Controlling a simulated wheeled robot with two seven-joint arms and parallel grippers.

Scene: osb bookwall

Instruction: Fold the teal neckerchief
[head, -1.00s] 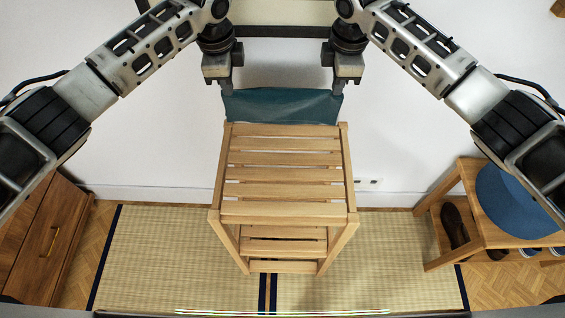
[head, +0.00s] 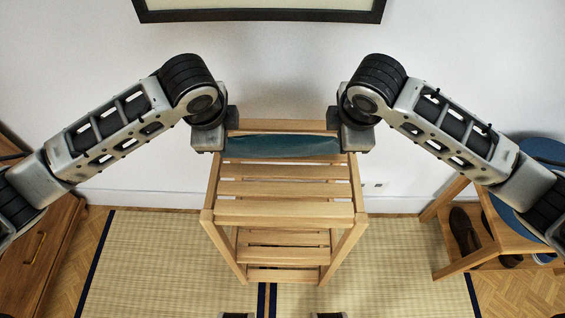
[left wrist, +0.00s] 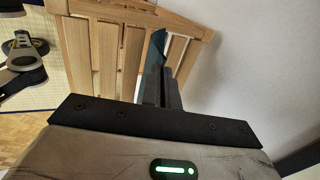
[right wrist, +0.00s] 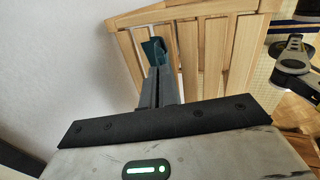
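The teal neckerchief (head: 280,146) is a narrow, slightly sagging band across the far end of the slatted wooden stand's top (head: 284,188). I cannot tell whether its middle touches the slats. My left gripper (head: 229,143) is at its left end and my right gripper (head: 334,143) at its right end. In the left wrist view the fingers are together with teal cloth (left wrist: 153,48) at their tips. The right wrist view likewise shows closed fingers with teal cloth (right wrist: 154,50) at the tips. The cloth's far side and lower part are hidden.
A white wall (head: 100,90) with a framed picture (head: 260,15) stands behind. A wooden cabinet (head: 40,245) is at the left. A wooden shoe bench (head: 455,215) with shoes and a round blue cushion (head: 540,150) is at the right. The near slats are clear.

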